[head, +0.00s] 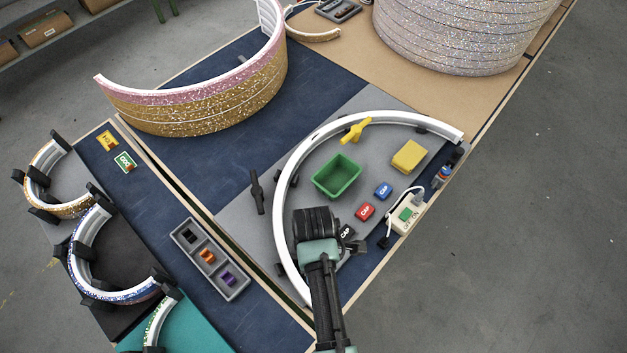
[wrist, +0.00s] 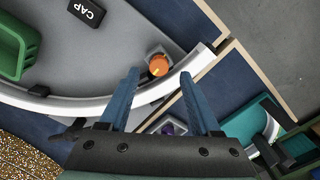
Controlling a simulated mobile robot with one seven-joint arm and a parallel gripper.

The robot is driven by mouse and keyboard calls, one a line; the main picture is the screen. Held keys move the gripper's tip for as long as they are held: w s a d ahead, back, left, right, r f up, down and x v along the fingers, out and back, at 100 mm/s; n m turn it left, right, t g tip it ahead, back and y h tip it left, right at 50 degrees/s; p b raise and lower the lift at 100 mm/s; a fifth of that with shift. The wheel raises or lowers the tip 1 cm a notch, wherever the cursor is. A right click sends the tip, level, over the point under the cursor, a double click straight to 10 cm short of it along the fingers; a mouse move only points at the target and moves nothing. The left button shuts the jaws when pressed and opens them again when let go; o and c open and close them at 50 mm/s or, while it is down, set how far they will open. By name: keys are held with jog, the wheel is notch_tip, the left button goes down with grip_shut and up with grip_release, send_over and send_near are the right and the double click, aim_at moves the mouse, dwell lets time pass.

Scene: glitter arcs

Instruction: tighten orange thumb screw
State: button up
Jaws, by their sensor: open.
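The orange thumb screw (wrist: 158,66) shows in the wrist view as a round orange knob on a small grey block. It is beside the inner edge of the white arc (wrist: 150,92), close to the arc's end. My gripper (wrist: 160,72) is open, with its two blue fingers apart. In this view the knob appears between the fingertips, towards the left one. I cannot tell whether they are level with it or above it; no contact is clear. In the head view I cannot make out this knob, and my arm covers part of that area.
A grey tray (head: 235,285) left of my arm holds black, orange and purple pieces. Inside the arc are a green bin (head: 337,176), a yellow block (head: 409,156), and blue (head: 383,191), red (head: 365,211) and black caps. A switch box (head: 408,216) stands at right.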

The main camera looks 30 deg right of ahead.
jog(key=shift+f, duration=1.45)
jog(key=shift+w, duration=0.1)
grip_shut()
